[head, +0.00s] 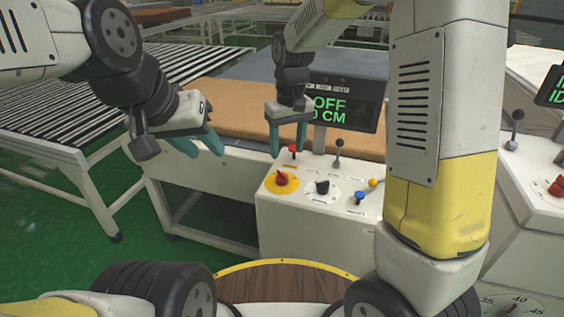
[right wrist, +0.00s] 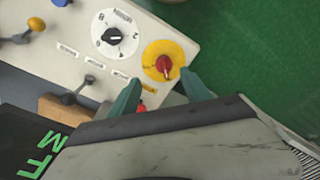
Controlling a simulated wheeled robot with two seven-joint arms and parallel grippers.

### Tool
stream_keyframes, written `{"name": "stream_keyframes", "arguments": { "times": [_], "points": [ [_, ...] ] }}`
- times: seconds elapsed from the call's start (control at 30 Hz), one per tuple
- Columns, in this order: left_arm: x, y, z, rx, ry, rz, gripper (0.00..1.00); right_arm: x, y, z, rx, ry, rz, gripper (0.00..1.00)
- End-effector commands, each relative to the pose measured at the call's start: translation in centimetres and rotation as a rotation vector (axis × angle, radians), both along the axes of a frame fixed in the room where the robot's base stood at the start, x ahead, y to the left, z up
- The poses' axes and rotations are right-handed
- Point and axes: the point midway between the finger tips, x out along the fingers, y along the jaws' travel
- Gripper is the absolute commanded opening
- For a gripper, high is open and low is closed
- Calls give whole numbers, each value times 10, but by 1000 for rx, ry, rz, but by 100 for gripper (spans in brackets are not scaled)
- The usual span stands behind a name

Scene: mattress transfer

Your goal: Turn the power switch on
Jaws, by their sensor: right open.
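The control panel (head: 300,215) carries a red rotary switch on a yellow disc (head: 282,180), which looks like the power switch. In the right wrist view the red switch (right wrist: 163,66) lies just ahead of the fingertips. My right gripper (head: 288,151) is open and empty, with its fingers above and behind the yellow disc; it also shows in the right wrist view (right wrist: 164,80). A small red part (right wrist: 141,107) shows beside one finger. My left gripper (head: 207,152) is open and empty, left of the panel. The display (head: 345,103) reads OFF.
A black dial knob (head: 322,187), blue button (head: 359,197), yellow-tipped lever (head: 374,183) and black lever (head: 338,151) crowd the panel. A brown mattress-like slab (head: 225,110) lies behind. A roller conveyor (head: 45,120) and open green floor are at the left.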

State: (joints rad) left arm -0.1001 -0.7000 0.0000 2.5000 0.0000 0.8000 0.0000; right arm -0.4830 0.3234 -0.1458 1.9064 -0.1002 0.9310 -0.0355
Motion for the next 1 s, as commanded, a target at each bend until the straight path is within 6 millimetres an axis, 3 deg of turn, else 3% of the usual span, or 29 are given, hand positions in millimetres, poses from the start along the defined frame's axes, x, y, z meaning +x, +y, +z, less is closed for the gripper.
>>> {"name": "stream_keyframes", "arguments": {
  "times": [0.2, 0.7, 1.0],
  "points": [
    [0, 0, 0, 0, 0, 0, 36, 9, 15, -24, -38, 30, 35, 56],
    [0, 0, 0, 0, 0, 0, 36, 9, 14, -92, -39, 32, 33, 56],
    [0, 0, 0, 0, 0, 0, 36, 9, 14, -100, -36, 30, 33, 56]
  ]
}}
